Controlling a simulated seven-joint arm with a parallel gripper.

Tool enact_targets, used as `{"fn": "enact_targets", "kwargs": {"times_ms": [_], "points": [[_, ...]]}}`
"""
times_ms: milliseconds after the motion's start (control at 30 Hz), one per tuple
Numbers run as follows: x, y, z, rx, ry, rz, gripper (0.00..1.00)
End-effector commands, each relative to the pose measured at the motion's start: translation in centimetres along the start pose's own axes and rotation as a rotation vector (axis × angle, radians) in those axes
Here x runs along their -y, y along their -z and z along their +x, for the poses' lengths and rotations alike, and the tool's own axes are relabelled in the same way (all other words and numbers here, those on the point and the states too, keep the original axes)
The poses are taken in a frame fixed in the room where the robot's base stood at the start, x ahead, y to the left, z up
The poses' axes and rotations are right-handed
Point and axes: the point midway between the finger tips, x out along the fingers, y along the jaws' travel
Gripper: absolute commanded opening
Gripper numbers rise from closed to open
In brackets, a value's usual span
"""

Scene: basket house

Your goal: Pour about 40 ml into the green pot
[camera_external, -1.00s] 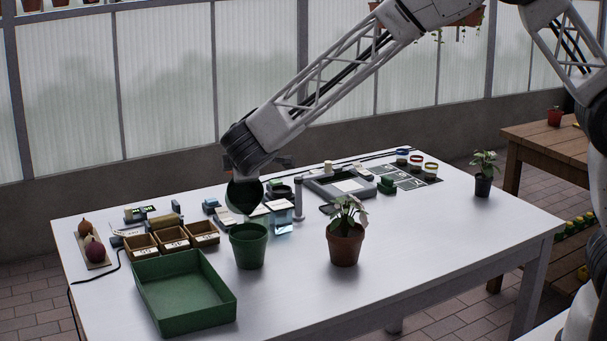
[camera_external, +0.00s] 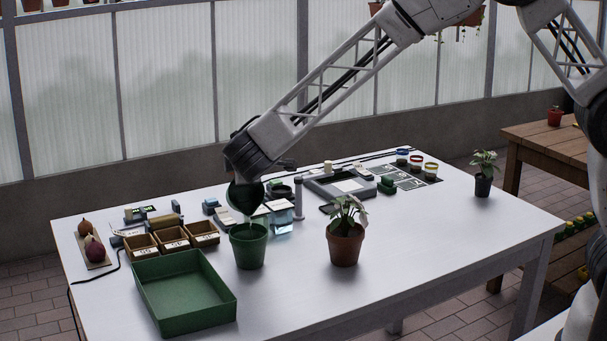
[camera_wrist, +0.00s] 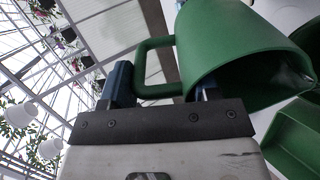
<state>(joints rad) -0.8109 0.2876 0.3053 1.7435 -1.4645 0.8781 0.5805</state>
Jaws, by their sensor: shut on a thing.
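The green pot (camera_external: 248,249) stands upright on the white table, left of the middle. My gripper (camera_wrist: 160,88) is shut on the handle of a green jug (camera_wrist: 228,52). In the outside view the jug (camera_external: 246,195) is tilted just above the green pot, its mouth toward the pot. A thin pale stream shows between the jug and the pot's rim. In the wrist view some clear water shows at the jug's lip. The inside of the pot and its water level are hidden.
A green tray (camera_external: 185,292) lies in front-left of the pot. Wooden boxes (camera_external: 172,240) stand to its left. A terracotta pot with a plant (camera_external: 344,247) stands to its right. A clear container (camera_external: 282,224) and a grey post (camera_external: 298,199) are close behind. The table's front right is clear.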

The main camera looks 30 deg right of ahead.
Motion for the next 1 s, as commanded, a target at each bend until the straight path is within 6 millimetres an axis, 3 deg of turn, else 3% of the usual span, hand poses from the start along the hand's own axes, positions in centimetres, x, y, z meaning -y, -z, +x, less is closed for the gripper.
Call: {"fn": "enact_targets", "kwargs": {"times_ms": [1000], "points": [[-0.6, 0.1, 1.1, 0.000, -0.029, 0.000, 0.16]]}}
